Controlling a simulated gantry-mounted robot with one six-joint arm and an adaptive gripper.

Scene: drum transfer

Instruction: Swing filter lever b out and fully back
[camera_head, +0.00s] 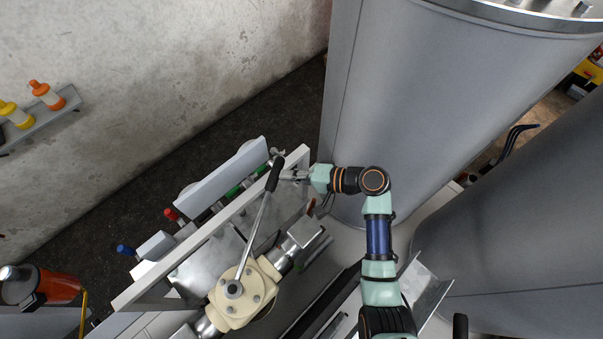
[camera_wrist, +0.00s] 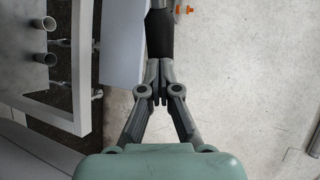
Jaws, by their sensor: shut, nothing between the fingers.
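A lever with a thin metal rod and a black grip (camera_head: 275,174) rises from a cream valve body (camera_head: 237,295) in the head view. No label shows on it, so I cannot tell whether it is filter lever b. Its rod leans up and to the right. My gripper (camera_head: 284,175) is at the right side of the black grip, with its fingertips close to it. In the wrist view my gripper (camera_wrist: 158,84) has its fingertips together, and the black grip (camera_wrist: 160,38) lies just beyond them. I cannot tell whether they touch.
A pale frame (camera_head: 215,225) with red, green and blue handled parts stands behind the lever. Large grey drums (camera_head: 415,100) fill the right side. A concrete wall (camera_head: 150,60) carries a shelf with orange and yellow bottles at left. Dark floor (camera_head: 200,140) lies between.

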